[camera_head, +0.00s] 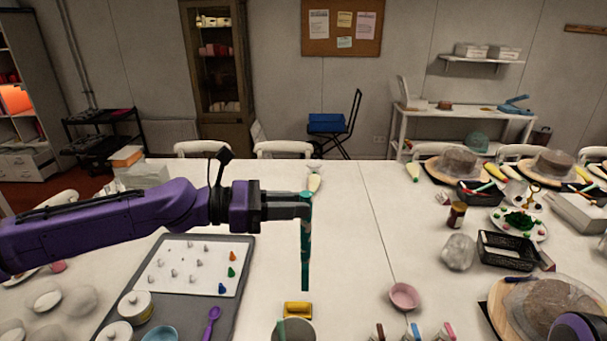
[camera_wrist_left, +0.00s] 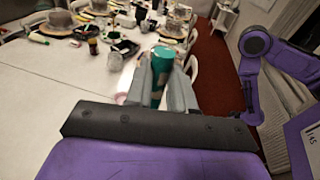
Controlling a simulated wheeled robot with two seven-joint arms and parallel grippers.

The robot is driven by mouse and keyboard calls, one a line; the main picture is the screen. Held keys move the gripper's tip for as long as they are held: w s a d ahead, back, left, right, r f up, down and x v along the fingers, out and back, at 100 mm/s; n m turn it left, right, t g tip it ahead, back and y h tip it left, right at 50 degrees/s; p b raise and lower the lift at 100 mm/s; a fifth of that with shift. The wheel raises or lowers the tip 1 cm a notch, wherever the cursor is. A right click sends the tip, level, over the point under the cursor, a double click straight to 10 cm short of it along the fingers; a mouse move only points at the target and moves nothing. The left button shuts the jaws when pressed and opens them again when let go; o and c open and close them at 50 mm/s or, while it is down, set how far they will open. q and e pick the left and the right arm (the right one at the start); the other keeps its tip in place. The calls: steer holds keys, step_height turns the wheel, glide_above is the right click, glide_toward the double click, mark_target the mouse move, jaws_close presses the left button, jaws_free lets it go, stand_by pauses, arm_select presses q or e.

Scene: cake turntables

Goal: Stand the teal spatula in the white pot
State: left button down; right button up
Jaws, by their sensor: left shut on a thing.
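The teal spatula (camera_head: 305,255) is held upright, its length hanging down from my left gripper (camera_head: 303,204) over the middle of the white table. My left gripper is shut on its upper end. The wrist view shows the teal end (camera_wrist_left: 161,72) between the two fingers (camera_wrist_left: 163,88).
A yellow object (camera_head: 298,309) sits just behind the pot. A grey tray (camera_head: 243,262) lies to the left, a purple spoon (camera_head: 211,322) on it. A pink bowl (camera_head: 404,296) and several markers are to the right.

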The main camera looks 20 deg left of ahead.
mark_target(305, 238)
arm_select(q)
steer(key=f, duration=0.3)
steer(key=s+f+b, duration=0.1)
steer(key=f, duration=0.2)
steer(key=shift+s+f, duration=0.15)
steer(key=shift+f, duration=0.1)
step_height(305, 238, down, 20)
steer(key=b, duration=1.8)
steer(key=shift+s+f, duration=0.2)
steer(key=shift+f, duration=0.05)
arm_select(e)
step_height(305, 238, down, 19)
steer(key=s, duration=0.1)
steer(key=shift+s, duration=0.15)
arm_select(q)
steer(key=c, duration=0.9)
jaws_free()
